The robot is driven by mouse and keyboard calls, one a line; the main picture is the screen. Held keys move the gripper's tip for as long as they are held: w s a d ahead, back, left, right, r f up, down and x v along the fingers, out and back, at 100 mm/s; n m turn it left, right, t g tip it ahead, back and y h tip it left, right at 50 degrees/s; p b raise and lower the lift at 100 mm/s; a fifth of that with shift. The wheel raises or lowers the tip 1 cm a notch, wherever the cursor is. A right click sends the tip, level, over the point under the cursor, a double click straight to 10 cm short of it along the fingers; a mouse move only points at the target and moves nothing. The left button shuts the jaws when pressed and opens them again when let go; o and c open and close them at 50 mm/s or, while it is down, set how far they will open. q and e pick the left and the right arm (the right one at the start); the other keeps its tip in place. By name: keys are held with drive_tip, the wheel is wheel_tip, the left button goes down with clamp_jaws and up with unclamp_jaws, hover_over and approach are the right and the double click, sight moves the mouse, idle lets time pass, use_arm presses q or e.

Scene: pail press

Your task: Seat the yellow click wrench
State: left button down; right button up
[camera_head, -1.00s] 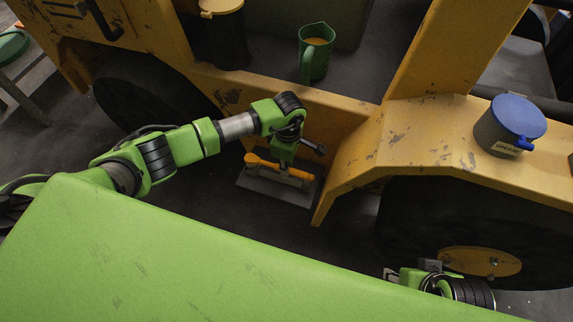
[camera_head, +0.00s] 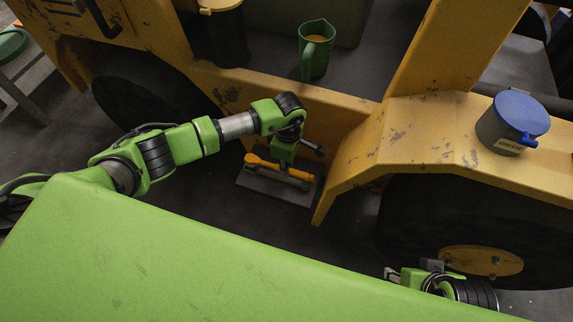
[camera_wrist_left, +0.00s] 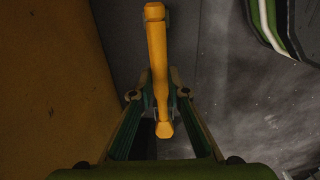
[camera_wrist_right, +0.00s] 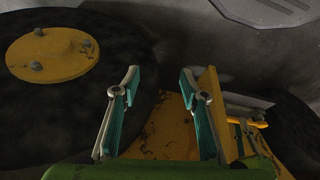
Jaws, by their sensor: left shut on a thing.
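The yellow click wrench (camera_head: 264,164) lies along a grey rack (camera_head: 250,184) low beside the yellow vehicle, at the middle of the head view. My left gripper (camera_head: 284,168) reaches down over it and is shut on its handle. In the left wrist view the wrench (camera_wrist_left: 157,65) runs lengthwise between the fingers of my left gripper (camera_wrist_left: 158,108). Whether the wrench is fully down in its holders, I cannot tell. My right gripper (camera_wrist_right: 157,82) is open and empty near a wheel; the wrench (camera_wrist_right: 252,122) shows small at the right of its view.
The yellow vehicle body (camera_head: 345,155) stands close behind and right of the rack. A green jug (camera_head: 316,52) stands on its deck, and a grey grease pail (camera_head: 494,132) with a blue lid (camera_head: 521,112) sits on the right fender. A dark wheel (camera_head: 400,225) is below.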

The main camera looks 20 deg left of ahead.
use_arm(q)
drive_tip(key=shift+f+b, duration=0.8)
drive_tip(key=shift+f, duration=0.15)
use_arm(e)
drive_tip(key=shift+w+a+f+t, duration=0.1)
drive_tip(key=shift+w+f+t, duration=0.2)
drive_tip(key=shift+w, duration=0.2)
drive_tip(key=shift+r, duration=0.1)
use_arm(q)
drive_tip(key=c, duration=1.9)
unclamp_jaws()
wheel_tip(320, 180, up, 12)
drive_tip(key=shift+d+r, duration=0.1)
drive_tip(key=shift+s, duration=0.1)
use_arm(e)
drive_tip(key=shift+s, duration=0.1)
